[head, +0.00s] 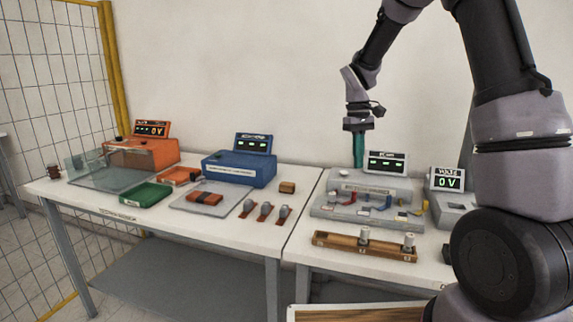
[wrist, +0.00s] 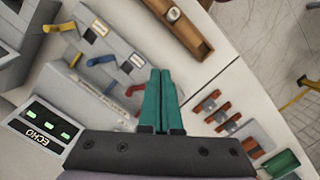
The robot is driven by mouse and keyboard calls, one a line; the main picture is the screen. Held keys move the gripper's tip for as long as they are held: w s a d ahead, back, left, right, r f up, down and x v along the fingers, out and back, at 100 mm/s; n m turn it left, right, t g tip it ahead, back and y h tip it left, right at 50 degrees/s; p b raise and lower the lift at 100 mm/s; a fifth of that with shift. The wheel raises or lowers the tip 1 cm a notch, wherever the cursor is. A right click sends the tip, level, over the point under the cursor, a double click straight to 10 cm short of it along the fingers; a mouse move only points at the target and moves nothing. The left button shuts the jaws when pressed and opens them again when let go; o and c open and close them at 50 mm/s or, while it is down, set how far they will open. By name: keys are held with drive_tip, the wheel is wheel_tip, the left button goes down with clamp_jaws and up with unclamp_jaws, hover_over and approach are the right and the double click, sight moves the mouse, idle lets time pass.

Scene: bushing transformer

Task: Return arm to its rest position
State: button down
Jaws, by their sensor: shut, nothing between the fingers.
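My arm reaches in from the right of the head view and bends down over the right table. My gripper (head: 358,163) points down with its teal fingers above the back left part of the grey panel device (head: 365,188). In the wrist view my gripper (wrist: 160,75) has its two teal fingers together, with nothing between them. The fingertips appear above the table; from these views I cannot tell their exact height.
A wooden rack (head: 340,244) with small cylinders stands in front of the panel. A grey meter box (head: 452,209) is at the right. A blue box (head: 240,168), an orange box (head: 140,152) and a green tray (head: 146,196) stand on the left table. The space above the tables is mostly clear.

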drive_tip(key=s+d+r+m+t+y, duration=0.2)
drive_tip(key=s+d+r+m+t, duration=0.15)
drive_tip(key=s+r, duration=0.9)
drive_tip(key=s+r+m+t, duration=0.4)
drive_tip(key=s+r+t, duration=0.1)
drive_tip(key=s, duration=0.5)
drive_tip(key=shift+s+d+r+m+y, duration=0.3)
drive_tip(key=shift+s+r+m, duration=0.05)
drive_tip(key=shift+r, duration=0.1)
